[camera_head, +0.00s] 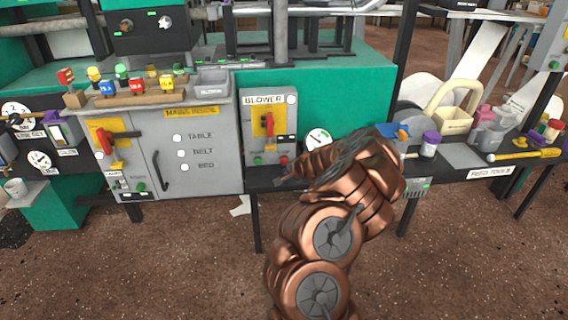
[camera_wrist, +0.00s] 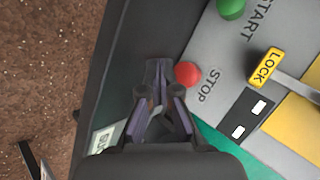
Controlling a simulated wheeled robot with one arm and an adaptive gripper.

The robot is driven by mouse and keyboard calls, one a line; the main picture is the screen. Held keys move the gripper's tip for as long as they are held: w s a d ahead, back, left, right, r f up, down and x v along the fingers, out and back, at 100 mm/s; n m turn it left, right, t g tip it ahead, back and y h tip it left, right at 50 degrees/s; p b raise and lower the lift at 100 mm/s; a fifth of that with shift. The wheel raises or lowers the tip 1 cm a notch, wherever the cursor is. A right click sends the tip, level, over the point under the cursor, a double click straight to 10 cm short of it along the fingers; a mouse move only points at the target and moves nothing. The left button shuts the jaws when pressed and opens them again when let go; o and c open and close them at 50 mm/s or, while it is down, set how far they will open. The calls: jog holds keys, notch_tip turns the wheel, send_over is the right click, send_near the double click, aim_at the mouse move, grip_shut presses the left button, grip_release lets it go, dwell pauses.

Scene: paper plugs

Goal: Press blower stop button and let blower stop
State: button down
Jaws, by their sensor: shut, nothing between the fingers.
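The grey blower box (camera_head: 254,148) carries a BLOWER label and a yellow panel with a red handle. Its red stop button (camera_head: 284,160) sits at the lower right, and the green start button (camera_head: 257,161) at the lower left. In the wrist view the red stop button (camera_wrist: 187,74) shows beside the word STOP, and the green start button (camera_wrist: 231,8) is at the top. My gripper (camera_wrist: 157,66) is shut and empty, with its fingertips just left of the stop button. I cannot tell whether they touch it. In the head view my gripper (camera_head: 280,180) is just below the stop button.
A round gauge (camera_head: 318,139) is right of the box. The main control cabinet (camera_head: 185,150) stands to the left.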

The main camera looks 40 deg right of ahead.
jog(key=shift+s+a, duration=0.9)
jog(key=shift+s, duration=0.15)
